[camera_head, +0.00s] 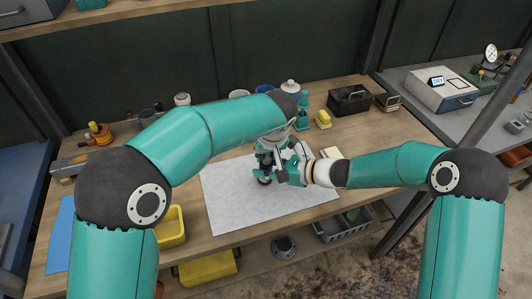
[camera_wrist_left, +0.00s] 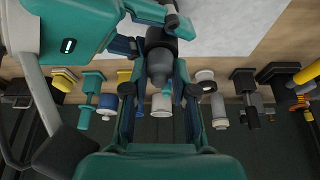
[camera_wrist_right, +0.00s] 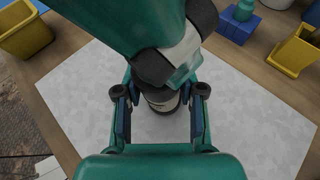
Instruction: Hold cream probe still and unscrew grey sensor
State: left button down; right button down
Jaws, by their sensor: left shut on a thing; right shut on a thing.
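The grey sensor (camera_wrist_left: 160,58) is a dark grey cylinder between the fingers of my left gripper (camera_wrist_left: 160,89), which is shut on it from above. The cream probe (camera_wrist_right: 162,99) shows as a short cream and dark banded body between the fingers of my right gripper (camera_wrist_right: 159,91), which is shut on it from the side, lower down. In the head view both grippers meet over the white mat (camera_head: 228,205), with a dark round end (camera_head: 264,181) just below them. My left wrist and fingers hide most of the probe and the joint between the two parts.
A yellow bin (camera_head: 172,228) stands left of the mat. Bottles, cups and a black toolbox (camera_head: 349,100) line the back of the wooden bench. A yellow sponge-like block on a stand (camera_head: 323,119) is at the back right. The front of the mat is clear.

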pick_arm(q)
jog(key=shift+s+f, duration=0.2)
jog(key=shift+f, duration=0.15)
jog(key=n, duration=0.2)
jog(key=n+y, duration=0.1)
jog(key=shift+w+n+g, duration=0.2)
jog(key=shift+n+g, duration=0.1)
jog(key=shift+n, duration=0.1)
jog(key=shift+w+a+r+n+y, duration=0.15)
jog(key=shift+w+n+y, duration=0.2)
jog(key=shift+n, duration=0.35)
jog(key=c, duration=1.2)
grip_release()
jog(key=shift+s, duration=0.1)
jog(key=shift+o, duration=0.3)
jog(key=shift+r, duration=1.85)
jog(key=shift+c, duration=0.3)
jog(key=o, duration=0.8)
jog(key=shift+s+d, duration=0.1)
jog(key=shift+d, duration=0.1)
jog(key=shift+c, duration=0.2)
jog(key=shift+a+f, duration=0.1)
